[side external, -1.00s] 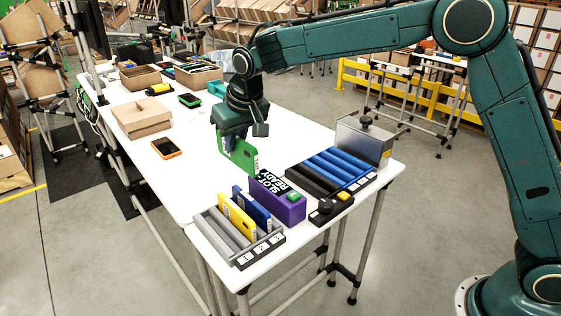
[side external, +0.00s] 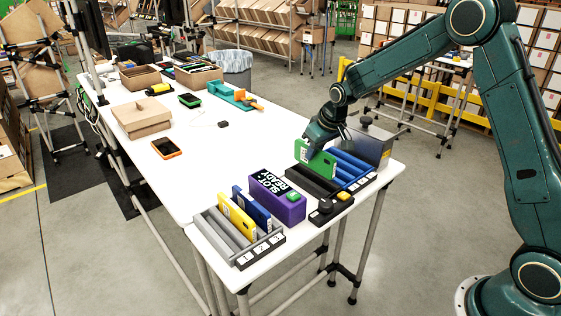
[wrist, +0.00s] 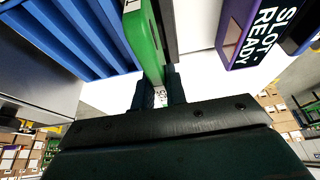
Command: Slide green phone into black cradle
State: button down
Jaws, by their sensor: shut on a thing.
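The green phone (side external: 315,160) stands on edge in my gripper (side external: 322,147), over the black cradle (side external: 303,181). I cannot tell whether its lower edge is inside a slot or just above it. In the wrist view the green phone (wrist: 146,42) sits between the two fingers of my gripper (wrist: 160,92), which are shut on it. The black cradle is a ribbed block on the right end of the table, directly beside the blue rack. It is partly hidden behind the phone in the wrist view.
The blue rack (side external: 352,166) and a metal box (side external: 366,143) stand to the right. A purple "SLOT READY" block (side external: 277,199) stands to the left. Further left, a grey rack (side external: 213,232) holds a yellow and a blue phone.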

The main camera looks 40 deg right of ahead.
aim_at(313, 168)
jog(key=shift+f, duration=0.2)
jog(key=shift+f, duration=2.25)
jog(key=shift+f, duration=0.35)
dwell(0.5)
jog(key=c, duration=1.3)
grip_release()
jog(key=shift+c, duration=0.2)
jog(key=v, duration=1.4)
jog(key=shift+w, duration=0.1)
